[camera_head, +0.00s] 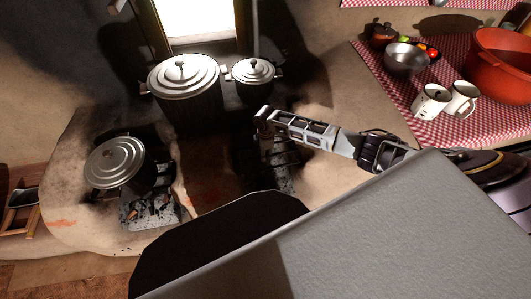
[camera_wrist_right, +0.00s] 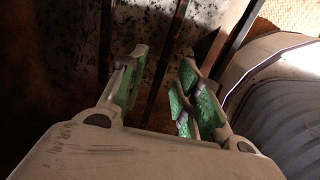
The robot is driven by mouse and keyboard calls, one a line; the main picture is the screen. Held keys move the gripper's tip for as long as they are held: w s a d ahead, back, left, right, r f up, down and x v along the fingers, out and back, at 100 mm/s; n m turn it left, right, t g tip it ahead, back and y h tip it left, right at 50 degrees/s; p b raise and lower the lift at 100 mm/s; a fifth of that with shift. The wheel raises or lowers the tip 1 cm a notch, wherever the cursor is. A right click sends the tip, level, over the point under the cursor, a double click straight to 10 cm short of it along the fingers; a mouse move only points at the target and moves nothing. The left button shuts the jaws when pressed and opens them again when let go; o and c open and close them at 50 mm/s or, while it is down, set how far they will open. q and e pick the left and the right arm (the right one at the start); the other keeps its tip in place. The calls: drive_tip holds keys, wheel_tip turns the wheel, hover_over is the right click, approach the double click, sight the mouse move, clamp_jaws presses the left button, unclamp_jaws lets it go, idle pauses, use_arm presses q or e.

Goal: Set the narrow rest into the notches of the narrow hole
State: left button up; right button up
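The narrow hole (camera_head: 284,182) is a dark opening with speckled ash in the mud hearth, centre of the head view. Dark bars, apparently the narrow rest (camera_head: 250,158), lie at the hole; their seating in the notches is too dark to tell. My right gripper (camera_head: 264,141) points down over the hole's back part. In the right wrist view its green-padded fingers (camera_wrist_right: 158,92) stand apart. A dark bar of the rest (camera_wrist_right: 168,55) runs between them, with no clear contact on both sides. My left gripper is not in view.
Two lidded pots (camera_head: 184,73) (camera_head: 252,71) stand behind the hole. Another lidded pot (camera_head: 116,162) stands on the left hole. A checked cloth with mugs (camera_head: 431,100), a steel bowl (camera_head: 406,56) and an orange basin (camera_head: 499,65) is at right. A large grey surface hides the lower right.

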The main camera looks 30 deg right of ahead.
drive_tip(key=shift+s+f, duration=0.1)
drive_tip(key=shift+f, duration=0.05)
drive_tip(key=shift+r, duration=0.8)
wheel_tip(320, 180, up, 11)
drive_tip(key=shift+f, duration=0.2)
drive_tip(key=shift+a, duration=0.1)
idle(0.4)
